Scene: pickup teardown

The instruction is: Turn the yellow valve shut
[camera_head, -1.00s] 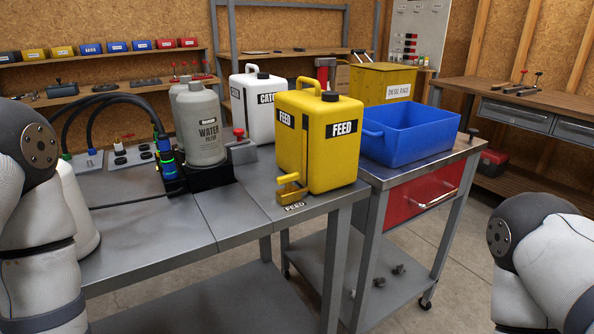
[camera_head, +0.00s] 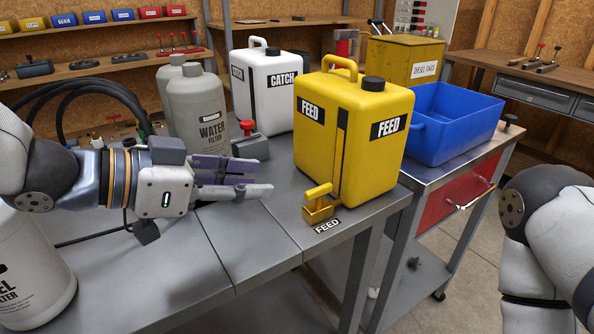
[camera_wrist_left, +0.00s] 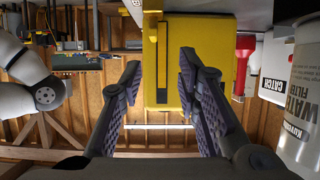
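The yellow valve (camera_head: 319,205) sits low on the front of the yellow FEED container (camera_head: 365,148), with its handle above its body. A FEED label (camera_head: 327,226) lies on the table in front. My left gripper (camera_head: 262,178) is left of the valve, pointing right, clear of it and empty. In the left wrist view my left gripper (camera_wrist_left: 160,65) has its fingers spread, with the yellow container (camera_wrist_left: 205,40) beyond them. My right gripper is out of view; only part of my right arm shows at the right.
A grey WATER FILTER bottle (camera_head: 199,110) and a white CATCH container (camera_head: 270,95) stand behind my left gripper. A red-knobbed block (camera_head: 249,143) is close beyond the fingers. A blue bin (camera_head: 452,122) is right of the container.

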